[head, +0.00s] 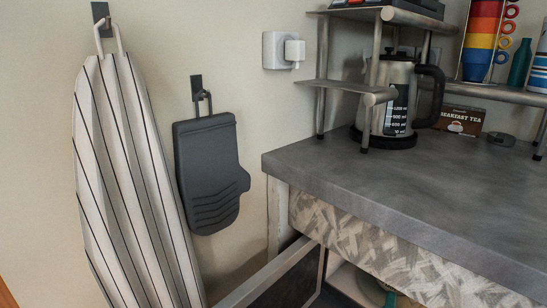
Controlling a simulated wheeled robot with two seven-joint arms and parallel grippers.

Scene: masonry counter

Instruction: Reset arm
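Neither of my grippers shows in the head view, and no arm of mine can be made out. The view takes in a wall and a grey masonry counter (400,172) at the right. What my arms and grippers hold, if anything, cannot be seen.
A striped ironing board (125,180) and a dark grey oven mitt (208,165) hang on the wall.

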